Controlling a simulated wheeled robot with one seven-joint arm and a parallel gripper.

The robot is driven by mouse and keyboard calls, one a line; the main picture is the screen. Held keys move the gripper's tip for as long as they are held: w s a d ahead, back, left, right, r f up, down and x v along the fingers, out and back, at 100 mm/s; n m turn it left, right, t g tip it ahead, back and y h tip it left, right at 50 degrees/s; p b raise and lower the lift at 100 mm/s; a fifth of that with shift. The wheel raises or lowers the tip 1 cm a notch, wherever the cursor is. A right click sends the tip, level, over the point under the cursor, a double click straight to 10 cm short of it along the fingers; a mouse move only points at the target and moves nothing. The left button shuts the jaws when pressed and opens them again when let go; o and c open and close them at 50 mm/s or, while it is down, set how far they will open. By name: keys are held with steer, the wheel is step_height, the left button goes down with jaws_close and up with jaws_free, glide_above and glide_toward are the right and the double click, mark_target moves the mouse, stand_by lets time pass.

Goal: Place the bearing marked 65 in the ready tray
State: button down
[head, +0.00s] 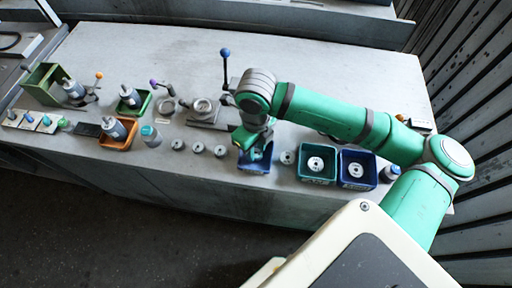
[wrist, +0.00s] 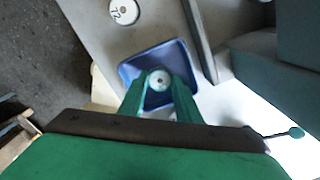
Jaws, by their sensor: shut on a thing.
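My gripper (wrist: 160,82) is shut on a small pale ring-shaped bearing (wrist: 160,80), held between the green fingertips; its number cannot be read. The gripper is over a blue tray (wrist: 130,72), and the bearing appears within its rim; whether it touches the floor cannot be told. In the head view my gripper (head: 257,150) hides part of this blue tray (head: 254,168). A teal tray (head: 317,178) and a navy tray (head: 358,183) stand to its right, each with a bearing inside. Tray labels are too small to read, so I cannot tell which is the ready tray.
A loose bearing marked 72 (wrist: 124,12) lies beside the blue tray in the wrist view. Several bearings (head: 198,148) stand in a row left of the tray, and one (head: 288,157) lies to its right. A blue-knobbed lever (head: 225,66) rises behind. The back of the bench is clear.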

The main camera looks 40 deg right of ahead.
mark_target(257, 153)
steer(key=shift+f, duration=0.15)
steer(key=c, duration=1.3)
jaws_free()
steer(key=shift+w, duration=0.1)
steer(key=shift+s, duration=0.25)
step_height(257, 153, up, 12)
steer(key=shift+w+r, duration=0.15)
steer(key=shift+r, duration=0.05)
